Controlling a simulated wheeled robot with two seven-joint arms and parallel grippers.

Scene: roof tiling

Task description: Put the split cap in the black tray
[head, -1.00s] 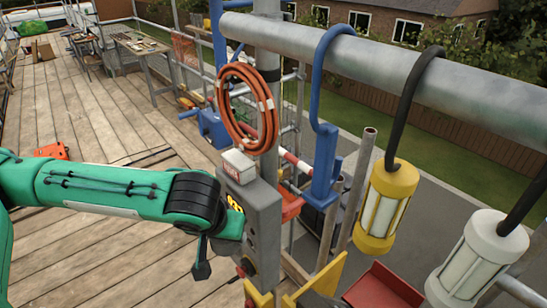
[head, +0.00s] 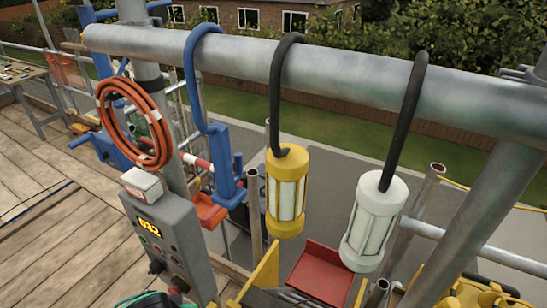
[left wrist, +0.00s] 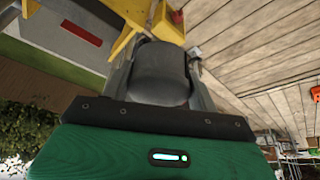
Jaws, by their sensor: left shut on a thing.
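My left gripper (left wrist: 160,65) is in the left wrist view, dark at the end of my green wrist. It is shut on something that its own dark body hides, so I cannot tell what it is. In the head view only a sliver of my green left arm shows at the bottom edge. I cannot make out the split cap in either view. No black tray can be clearly identified; a dark ridged surface (head: 275,298) shows at the bottom of the head view, partly cut off. My right gripper is not in view.
A grey control box (head: 165,235) stands left of centre under a coiled orange hose (head: 135,122). A thick rail (head: 300,65) carries a blue hook, a yellow lamp (head: 286,195) and a white lamp (head: 374,222). Below are a red plate (head: 320,272) and yellow frame parts.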

